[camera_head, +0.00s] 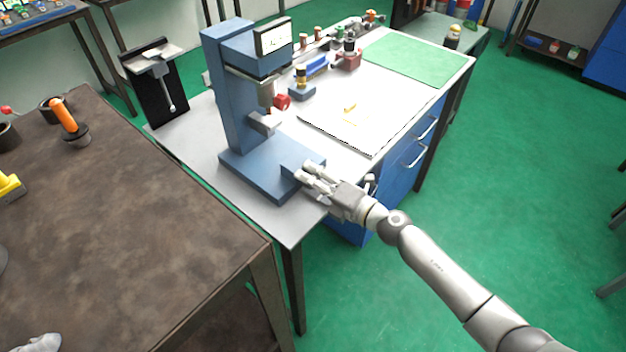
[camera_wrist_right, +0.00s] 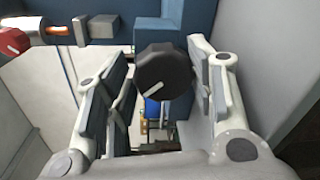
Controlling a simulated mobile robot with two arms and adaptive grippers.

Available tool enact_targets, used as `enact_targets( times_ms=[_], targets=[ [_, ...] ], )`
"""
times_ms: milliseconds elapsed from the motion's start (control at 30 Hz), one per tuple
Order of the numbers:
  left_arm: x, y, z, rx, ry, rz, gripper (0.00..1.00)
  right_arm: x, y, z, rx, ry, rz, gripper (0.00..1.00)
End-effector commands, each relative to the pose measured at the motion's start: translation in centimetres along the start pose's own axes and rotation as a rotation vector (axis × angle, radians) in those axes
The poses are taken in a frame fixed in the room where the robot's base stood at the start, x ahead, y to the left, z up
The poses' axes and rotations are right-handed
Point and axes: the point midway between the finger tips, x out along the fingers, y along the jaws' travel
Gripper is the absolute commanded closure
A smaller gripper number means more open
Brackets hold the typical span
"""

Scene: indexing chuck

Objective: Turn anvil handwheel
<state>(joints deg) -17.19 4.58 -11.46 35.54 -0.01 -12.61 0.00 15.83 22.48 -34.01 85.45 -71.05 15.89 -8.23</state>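The blue bench machine (camera_head: 228,95) stands on the white worktable, with a dial on its head and a flat blue base. In the right wrist view a black ribbed knob (camera_wrist_right: 163,72), apparently the anvil handwheel, shows in front of a blue block. My right gripper (camera_head: 308,174) is at the front right of the base and hides the knob in the head view. Its fingers (camera_wrist_right: 160,85) are spread apart with the knob between their tips; I cannot tell whether they touch it. A pale grey part (camera_head: 42,344) at the bottom left edge may be my left gripper.
A red knob (camera_head: 282,102) sits on the machine's column side. A white board (camera_head: 365,135) and a green mat (camera_head: 415,58) lie to the right. Small fixtures line the back. A brown table (camera_head: 130,230) stands at the left. Green floor is open at the right.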

Motion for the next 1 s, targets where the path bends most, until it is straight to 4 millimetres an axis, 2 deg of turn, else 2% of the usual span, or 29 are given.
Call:
enact_targets(
  times_ms=[33, 633, 767, 1000],
  targets=[
    [0.0, 0.0, 0.0, 0.000, 0.000, 0.000, 0.37, -0.1, -0.5, -0.1, 0.000, 0.001, -0.008, 0.37],
    [0.1, -0.2, 0.2, 0.000, -0.002, -0.003, 0.37, -0.5, -1.0, -0.2, 0.001, 0.001, -0.018, 0.37],
    [0.1, -0.1, 0.1, 0.000, -0.001, -0.002, 0.37, -1.7, -1.1, -0.2, -0.001, 0.001, -0.019, 0.37],
    [0.1, 0.0, 0.1, 0.000, -0.001, 0.000, 0.37, -5.5, -0.8, -0.2, -0.002, 0.002, -0.016, 0.37]
  ],
)
